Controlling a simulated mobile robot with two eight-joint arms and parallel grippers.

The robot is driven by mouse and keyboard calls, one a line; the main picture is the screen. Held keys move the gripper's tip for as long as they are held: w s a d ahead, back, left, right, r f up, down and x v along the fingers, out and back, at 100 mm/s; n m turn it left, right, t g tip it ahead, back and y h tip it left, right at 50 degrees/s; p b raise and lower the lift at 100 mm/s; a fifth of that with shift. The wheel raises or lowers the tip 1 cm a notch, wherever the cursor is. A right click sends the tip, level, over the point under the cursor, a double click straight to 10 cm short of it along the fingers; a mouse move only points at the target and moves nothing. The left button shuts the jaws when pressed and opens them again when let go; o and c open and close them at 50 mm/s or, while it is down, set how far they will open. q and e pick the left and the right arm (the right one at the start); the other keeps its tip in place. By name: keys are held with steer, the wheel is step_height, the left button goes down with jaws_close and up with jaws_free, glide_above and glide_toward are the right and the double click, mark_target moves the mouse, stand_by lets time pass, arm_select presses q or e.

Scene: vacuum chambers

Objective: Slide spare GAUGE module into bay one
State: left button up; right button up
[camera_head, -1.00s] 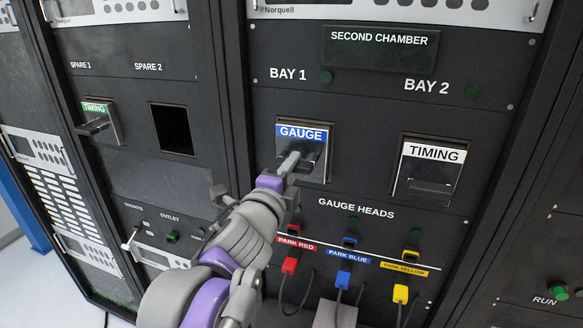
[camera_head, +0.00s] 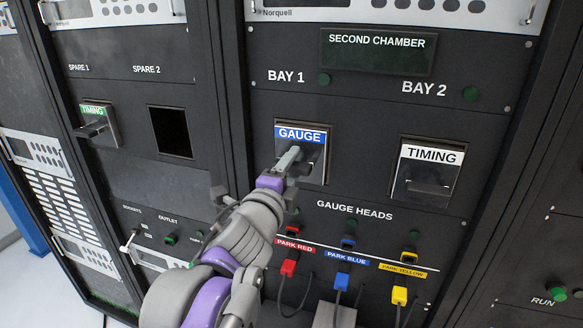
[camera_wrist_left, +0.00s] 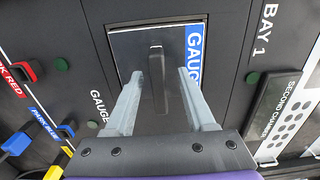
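The GAUGE module (camera_head: 314,165), with a blue label and a grey face, sits in the bay 1 opening on the dark panel. It also shows in the left wrist view (camera_wrist_left: 138,55), with its dark handle (camera_wrist_left: 157,75) standing out from the face. My left gripper (camera_head: 289,160) is in front of this module. In the left wrist view its two fingers (camera_wrist_left: 157,88) are spread apart, one on each side of the handle, with visible gaps. In the head view the arm hides the module's lower left part. My right gripper is not in view.
A white-label TIMING module (camera_head: 427,174) fills bay 2. A green-label TIMING module (camera_head: 98,124) is in spare 1, and the spare 2 opening (camera_head: 171,131) is empty. Red (camera_head: 288,267), blue (camera_head: 342,281) and yellow (camera_head: 399,295) plugs with cables hang below the bays.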

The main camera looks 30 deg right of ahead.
arm_select(q)
steer(key=shift+a, duration=0.1)
stand_by(0.3)
steer(key=shift+b+v, duration=0.35)
steer(key=shift+v, duration=2.65)
steer(key=w+a+f+n+y, duration=0.1)
steer(key=a+f+n+y, duration=0.2)
steer(key=a+f+n, duration=0.35)
steer(key=w+a+f+n+t+y, duration=0.1)
steer(key=w+a+f+n+y, duration=0.2)
steer(key=a, duration=0.7)
steer(key=a+f+n+y, duration=0.4)
steer(key=a+f+n, duration=0.15)
steer(key=a, duration=0.35)
steer(key=s+a+f+n+g+y, duration=0.2)
steer(key=s+a+f+n+g, duration=0.1)
steer(key=s+a+f+n, duration=0.3)
steer(key=s+a+f+n+g+y, duration=0.1)
steer(key=s+a+f+n+g, duration=0.2)
steer(key=s+a+f+n, duration=0.3)
steer(key=s+a+f, duration=0.4)
steer(key=f, duration=0.5)
steer(key=shift+f+n+g+y, duration=0.2)
steer(key=shift+n+g+y, duration=0.1)
steer(key=shift+n+y, duration=0.1)
steer(key=shift+d, duration=0.1)
